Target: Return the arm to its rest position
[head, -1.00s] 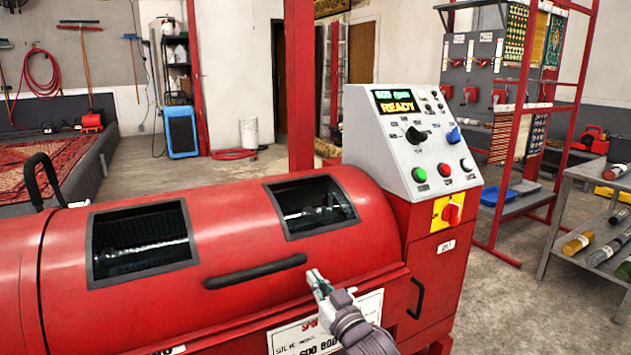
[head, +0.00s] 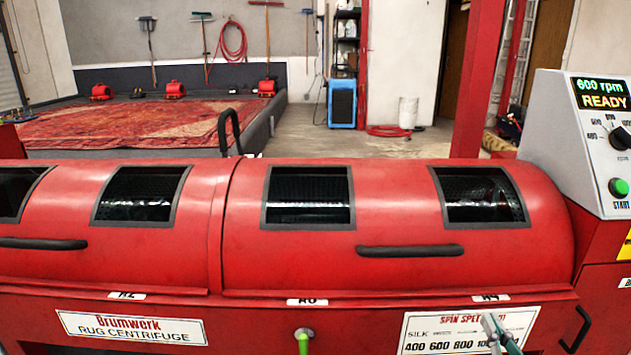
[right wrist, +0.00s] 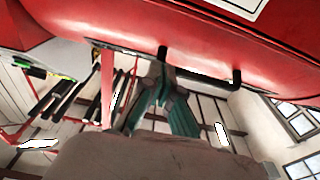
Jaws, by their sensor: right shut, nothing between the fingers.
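My right gripper (head: 494,328) is at the bottom right of the head view, in front of the white spin-speed label on the red rug centrifuge (head: 400,290). Its fingers are shut with nothing between them. In the right wrist view the gripper's greenish fingers (right wrist: 160,82) appear below the red machine body (right wrist: 200,40); whether they touch it cannot be told. Most of my right arm is outside the head view. My left gripper is not in view.
The control panel (head: 590,140) reads 600 rpm READY. Behind are a red patterned rug (head: 120,125), a blue unit (head: 341,104) and open floor (head: 300,137).

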